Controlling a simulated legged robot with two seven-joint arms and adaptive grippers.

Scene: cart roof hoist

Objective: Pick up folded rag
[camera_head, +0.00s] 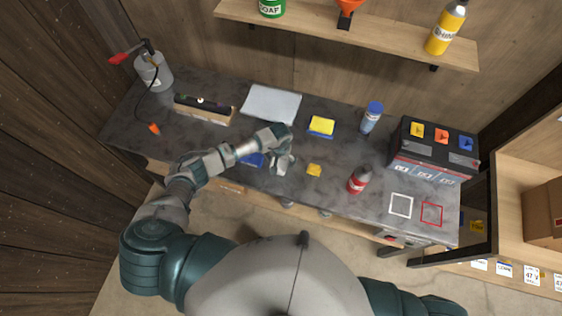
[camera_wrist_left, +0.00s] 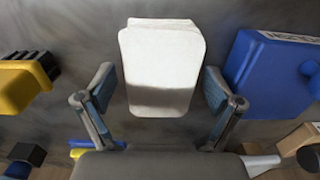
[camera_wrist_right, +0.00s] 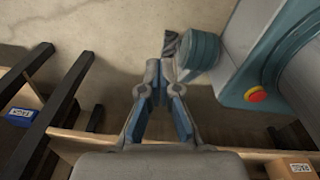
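The folded rag (camera_wrist_left: 163,65) is a white, layered cloth lying on the dark grey worktop in the left wrist view. My left gripper (camera_wrist_left: 160,92) is open, with one finger on each side of the rag's near part. Small gaps seem to show between the fingers and the cloth. In the head view my left gripper (camera_head: 282,165) is low over the middle of the worktop and largely hides the rag. My right gripper (camera_wrist_right: 160,66) is shut and empty, its fingertips together, above the floor beside a wooden edge.
A blue object (camera_wrist_left: 268,75) and a yellow one (camera_wrist_left: 20,85) lie on either side of the rag. A shelf (camera_head: 390,43) hangs behind.

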